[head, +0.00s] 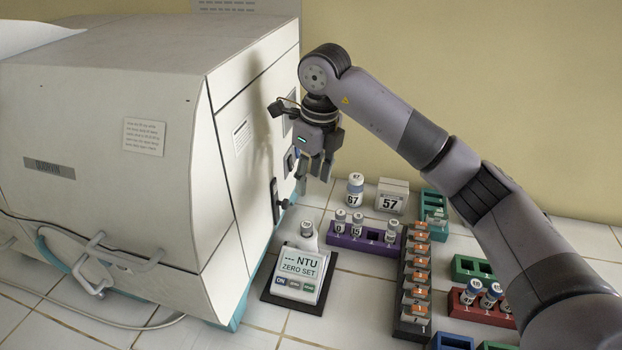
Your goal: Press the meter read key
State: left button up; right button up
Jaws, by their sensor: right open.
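A white-capped vial (306,229) stands at the back of the meter. My right gripper (314,184) is open and empty, fingers down, above and behind the meter beside the incubator's side panel. My left gripper is out of view.
The large white incubator (100,100) fills the left. Right of the meter are a purple rack (345,240) with vials, a dark rack of orange-labelled items (402,328), a red rack (462,311), a white bottle (354,190) and a "57" block (392,197). Tiles before the meter are clear.

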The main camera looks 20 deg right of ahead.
aim_at(307, 286)
jog(key=k+j, duration=0.2)
jog(key=k, duration=0.3)
jog(key=k+j, duration=0.25)
jog(key=k, duration=0.2)
jog(key=k+j, duration=0.2)
jog(key=k, duration=0.3)
